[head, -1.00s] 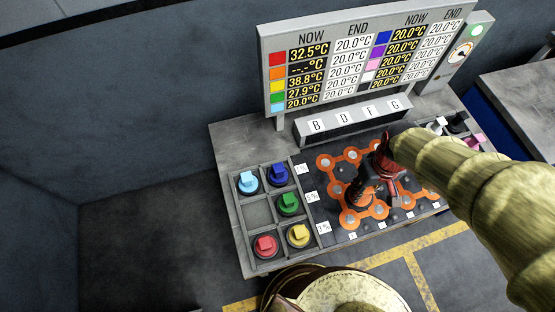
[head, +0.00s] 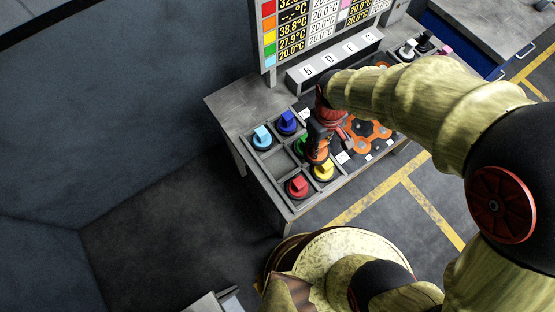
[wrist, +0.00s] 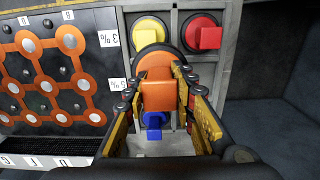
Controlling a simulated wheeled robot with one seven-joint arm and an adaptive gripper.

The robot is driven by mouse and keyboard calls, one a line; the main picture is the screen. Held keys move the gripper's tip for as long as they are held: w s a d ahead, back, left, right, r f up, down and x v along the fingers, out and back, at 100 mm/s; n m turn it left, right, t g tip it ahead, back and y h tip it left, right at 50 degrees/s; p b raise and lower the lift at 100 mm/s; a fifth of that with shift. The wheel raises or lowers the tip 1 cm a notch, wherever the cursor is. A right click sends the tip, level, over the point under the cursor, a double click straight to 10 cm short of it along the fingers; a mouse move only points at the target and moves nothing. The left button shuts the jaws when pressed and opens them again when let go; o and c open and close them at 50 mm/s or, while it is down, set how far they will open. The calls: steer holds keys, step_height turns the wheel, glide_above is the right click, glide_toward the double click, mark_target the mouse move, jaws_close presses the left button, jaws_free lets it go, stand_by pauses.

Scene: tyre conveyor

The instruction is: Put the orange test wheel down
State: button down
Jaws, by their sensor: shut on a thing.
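My gripper (head: 318,145) is shut on the orange test wheel (head: 317,156), holding it over the right side of the compartment tray (head: 268,186). In the wrist view the orange wheel's block (wrist: 158,94) sits between the two fingers of my gripper (wrist: 160,98). In the head view the green wheel (head: 300,146) is partly hidden behind my gripper. The tray's middle left compartment (head: 272,164) looks empty. I cannot tell the orange wheel's exact height above the tray.
The tray also holds a light blue wheel (head: 262,135), a blue wheel (head: 287,121), a red wheel (head: 297,186) and a yellow wheel (head: 324,170). Right of it lies a dark board with an orange pattern (head: 372,131). A temperature display (head: 318,28) stands behind.

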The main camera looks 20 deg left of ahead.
steer(key=a+f, duration=0.2)
steer(key=a, duration=0.1)
steer(key=s+a+f, duration=0.1)
steer(key=a+f, duration=0.2)
steer(key=a, duration=0.1)
steer(key=s+a+f, duration=0.1)
steer(key=a+f, duration=0.2)
steer(key=shift+s+a+b, duration=0.15)
steer(key=shift+a+b, duration=0.15)
steer(key=shift+b, duration=0.1)
steer(key=shift+s+a+f, duration=0.1)
steer(key=shift+a+f, duration=0.05)
steer(key=shift+f, duration=0.05)
steer(key=shift+a+f, duration=0.1)
steer(key=shift+f, duration=1.55)
steer(key=shift+f, duration=0.1)
steer(key=c, duration=1.5)
jaws_free()
